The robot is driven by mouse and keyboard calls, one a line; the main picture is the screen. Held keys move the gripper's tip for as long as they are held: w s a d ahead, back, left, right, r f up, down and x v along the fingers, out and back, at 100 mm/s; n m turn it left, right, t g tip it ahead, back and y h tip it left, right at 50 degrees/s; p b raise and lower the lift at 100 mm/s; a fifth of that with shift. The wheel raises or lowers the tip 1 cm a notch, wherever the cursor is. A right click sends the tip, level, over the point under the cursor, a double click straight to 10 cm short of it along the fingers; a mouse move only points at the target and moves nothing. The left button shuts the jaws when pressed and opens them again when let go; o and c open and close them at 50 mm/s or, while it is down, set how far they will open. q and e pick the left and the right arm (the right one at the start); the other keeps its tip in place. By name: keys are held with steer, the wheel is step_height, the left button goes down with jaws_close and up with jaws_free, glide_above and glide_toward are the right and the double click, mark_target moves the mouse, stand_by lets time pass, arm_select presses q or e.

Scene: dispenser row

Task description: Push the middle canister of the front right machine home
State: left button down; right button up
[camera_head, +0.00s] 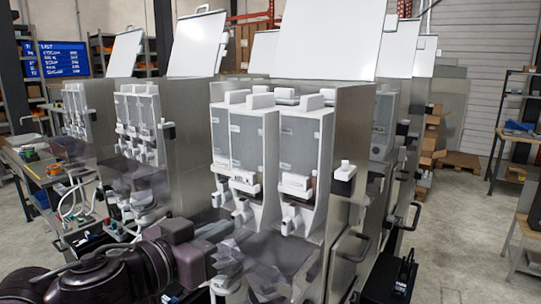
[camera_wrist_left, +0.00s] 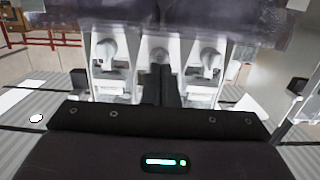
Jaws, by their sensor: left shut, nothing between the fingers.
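The front right machine (camera_head: 345,105) holds a row of three tall white canisters with grey front panels. The middle canister (camera_head: 252,142) stands between the left canister (camera_head: 220,130) and the right canister (camera_head: 306,142). In the head view my left arm comes in low, in front of the machine. My right gripper is not in view.
Similar machines (camera_head: 140,125) stand to the left, with raised white lids. A handle (camera_head: 352,246) sticks out on the machine's right side. Open floor (camera_head: 455,225) lies to the right.

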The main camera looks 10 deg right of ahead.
arm_select(q)
steer(key=shift+w+d, duration=0.1)
steer(key=shift+x, duration=1.7)
steer(key=shift+r, duration=0.2)
steer(key=shift+w+p, duration=0.1)
steer(key=shift+p, duration=0.35)
